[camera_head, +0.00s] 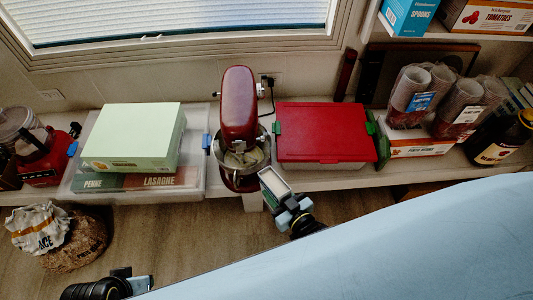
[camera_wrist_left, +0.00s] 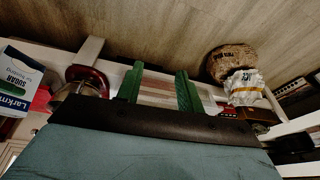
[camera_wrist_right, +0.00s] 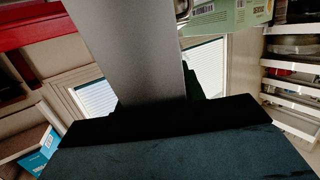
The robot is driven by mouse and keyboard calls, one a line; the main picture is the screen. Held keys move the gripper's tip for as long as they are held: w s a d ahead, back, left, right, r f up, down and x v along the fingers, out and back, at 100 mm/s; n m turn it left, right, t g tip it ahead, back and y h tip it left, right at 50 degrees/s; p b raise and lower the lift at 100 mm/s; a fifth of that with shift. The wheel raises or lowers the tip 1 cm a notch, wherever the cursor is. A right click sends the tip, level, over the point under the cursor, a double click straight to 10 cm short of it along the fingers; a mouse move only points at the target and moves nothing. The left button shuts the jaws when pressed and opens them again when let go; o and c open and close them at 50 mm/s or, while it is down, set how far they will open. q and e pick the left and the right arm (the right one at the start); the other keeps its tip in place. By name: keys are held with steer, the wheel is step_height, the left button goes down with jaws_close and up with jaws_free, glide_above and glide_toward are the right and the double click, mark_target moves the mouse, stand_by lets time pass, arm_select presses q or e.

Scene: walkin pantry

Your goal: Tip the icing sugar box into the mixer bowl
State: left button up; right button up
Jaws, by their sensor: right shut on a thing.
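The icing sugar box (camera_head: 274,182) is in my right gripper (camera_head: 287,202), just right of and in front of the mixer bowl, apart from it. Its pale top faces the head camera. Its "sugar" label shows in the left wrist view (camera_wrist_left: 18,80), and its plain grey side fills the gap between the fingers in the right wrist view (camera_wrist_right: 132,50). The steel mixer bowl (camera_head: 262,141) sits under the red mixer (camera_head: 238,105); something pale shows inside it. My left gripper (camera_wrist_left: 158,88) is open and empty; in the head view it is low at the left (camera_head: 140,283).
A pale green box (camera_head: 133,130) stands on a flat container left of the mixer. A red-lidded bin (camera_head: 322,130) stands close on the right. Stacked cups (camera_head: 410,97) and a dark bottle (camera_head: 497,137) are farther right. Sacks (camera_head: 40,226) stand below the counter at left.

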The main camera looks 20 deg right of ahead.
arm_select(q)
step_height(320, 180, up, 6)
steer(key=s+d+b, duration=0.1)
steer(key=b, duration=0.1)
steer(key=shift+s+d+r, duration=0.15)
steer(key=shift+d, duration=0.2)
arm_select(e)
steer(key=shift+s+f+t, duration=0.1)
steer(key=shift+f+t, duration=0.2)
steer(key=shift+t, duration=0.2)
arm_select(q)
steer(key=shift+t, duration=0.3)
arm_select(e)
steer(key=shift+f+t+y+b, duration=0.35)
steer(key=shift+t+b, duration=0.15)
steer(key=shift+b, duration=1.1)
arm_select(q)
step_height(320, 180, down, 3)
steer(key=shift+a, duration=0.1)
arm_select(e)
steer(key=shift+r, duration=0.1)
